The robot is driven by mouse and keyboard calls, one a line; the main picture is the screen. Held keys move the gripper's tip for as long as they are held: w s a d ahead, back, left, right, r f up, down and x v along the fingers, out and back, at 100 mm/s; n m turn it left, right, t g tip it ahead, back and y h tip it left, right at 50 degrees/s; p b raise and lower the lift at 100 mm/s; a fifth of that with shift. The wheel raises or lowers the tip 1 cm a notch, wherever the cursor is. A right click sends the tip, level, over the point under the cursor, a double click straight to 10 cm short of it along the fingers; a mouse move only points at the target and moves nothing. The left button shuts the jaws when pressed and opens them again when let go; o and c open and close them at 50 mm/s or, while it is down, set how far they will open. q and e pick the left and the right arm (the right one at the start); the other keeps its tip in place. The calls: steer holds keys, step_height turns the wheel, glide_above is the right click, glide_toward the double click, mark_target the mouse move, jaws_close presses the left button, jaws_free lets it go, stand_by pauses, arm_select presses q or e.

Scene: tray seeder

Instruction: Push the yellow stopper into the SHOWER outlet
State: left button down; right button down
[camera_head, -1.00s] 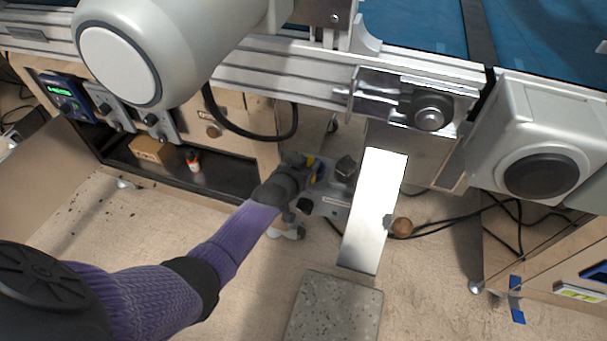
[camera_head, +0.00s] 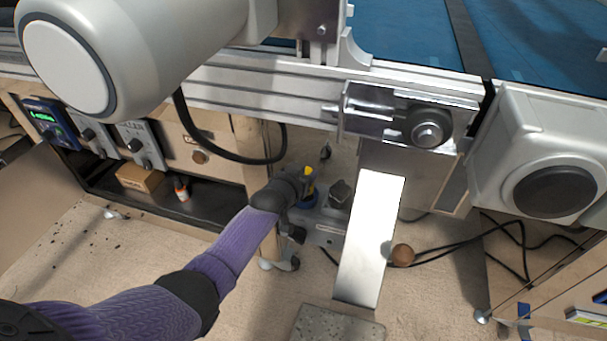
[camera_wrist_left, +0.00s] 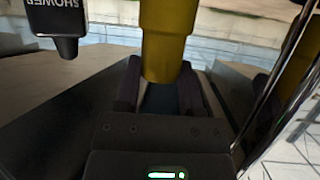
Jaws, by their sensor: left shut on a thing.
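The yellow stopper (camera_head: 308,171) shows as a small yellow piece at my left gripper (camera_head: 301,188), low under the machine's rail. In the left wrist view the stopper (camera_wrist_left: 168,38) is a large yellow cylinder, and my left gripper (camera_wrist_left: 160,92) is shut on its narrower end. A dark fitting (camera_wrist_left: 66,28) labelled SHOWER, upside down, is at the upper left of that view, apart from the stopper. The opening of the SHOWER outlet cannot be made out. My right gripper is in neither view.
A dark knob (camera_head: 340,193) stands just right of my left gripper. A bright metal plate (camera_head: 369,240) with a brown ball (camera_head: 403,254) beside it is farther right. A black cable (camera_head: 232,158) hangs above. Controllers (camera_head: 140,144) and a shelf with a small box (camera_head: 139,177) are at left.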

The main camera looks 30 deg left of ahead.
arm_select(q)
steer(key=shift+f, duration=0.2)
steer(key=shift+f+b, duration=0.7)
steer(key=shift+f, duration=0.15)
steer(key=shift+f+b, duration=0.45)
steer(key=shift+f, duration=0.2)
stand_by(0.8)
steer(key=shift+c, duration=0.7)
jaws_free()
steer(key=shift+r, duration=0.1)
